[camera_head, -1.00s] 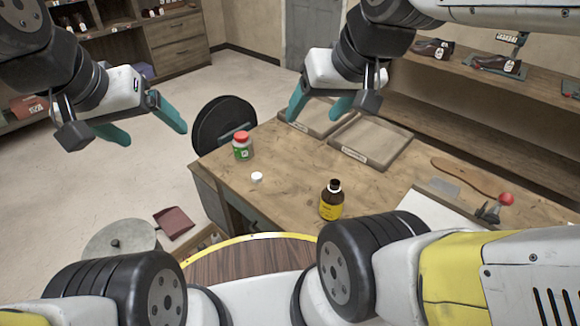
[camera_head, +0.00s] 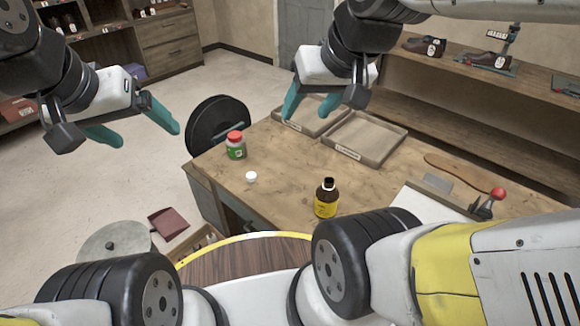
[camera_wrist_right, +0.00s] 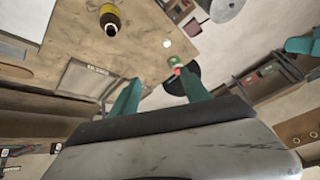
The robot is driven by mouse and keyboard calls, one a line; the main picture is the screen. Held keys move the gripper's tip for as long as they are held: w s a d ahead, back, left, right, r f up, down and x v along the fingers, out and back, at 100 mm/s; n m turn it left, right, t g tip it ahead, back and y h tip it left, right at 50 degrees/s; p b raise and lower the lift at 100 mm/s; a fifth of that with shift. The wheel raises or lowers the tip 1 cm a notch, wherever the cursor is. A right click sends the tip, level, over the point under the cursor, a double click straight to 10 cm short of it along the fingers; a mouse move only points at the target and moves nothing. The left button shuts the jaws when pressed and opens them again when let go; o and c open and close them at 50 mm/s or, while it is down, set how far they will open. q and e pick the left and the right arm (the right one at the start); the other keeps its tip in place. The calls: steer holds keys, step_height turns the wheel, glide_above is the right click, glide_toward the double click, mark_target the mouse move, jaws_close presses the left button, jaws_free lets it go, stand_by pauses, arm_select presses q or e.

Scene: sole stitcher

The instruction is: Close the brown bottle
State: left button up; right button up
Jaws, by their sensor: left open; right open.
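The brown bottle (camera_head: 326,199) with a yellow label stands upright on the wooden workbench near its front edge; its neck is uncapped. It also shows at the top of the right wrist view (camera_wrist_right: 110,17), its dark mouth facing the camera. A small white cap (camera_head: 251,177) lies on the bench to the left of the bottle, apart from it. It also shows in the wrist view (camera_wrist_right: 167,43). My left gripper (camera_head: 148,130) is open and empty, in the air left of the bench. My right gripper (camera_head: 308,108) is open and empty, above the far part of the bench by the trays.
A green jar with a red lid (camera_head: 235,146) stands behind the cap. Two shallow trays (camera_head: 364,138) lie at the back. A wooden sole shape (camera_head: 459,171) and a red-knobbed tool (camera_head: 490,204) are on the right. The bench between jar, bottle and trays is clear.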

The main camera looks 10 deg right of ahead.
steer(key=w+a+f+g+h, duration=0.1)
steer(key=w+f+g, duration=0.15)
steer(key=w, duration=0.45)
steer(key=n+g+h, duration=0.1)
steer(key=g, duration=0.3)
glide_above(250, 176)
steer(key=shift+t, duration=0.25)
step_height(250, 176, down, 24)
steer(key=shift+r, duration=0.2)
steer(key=shift+d, duration=0.1)
steer(key=shift+f, duration=1.3)
steer(key=shift+f, duration=0.1)
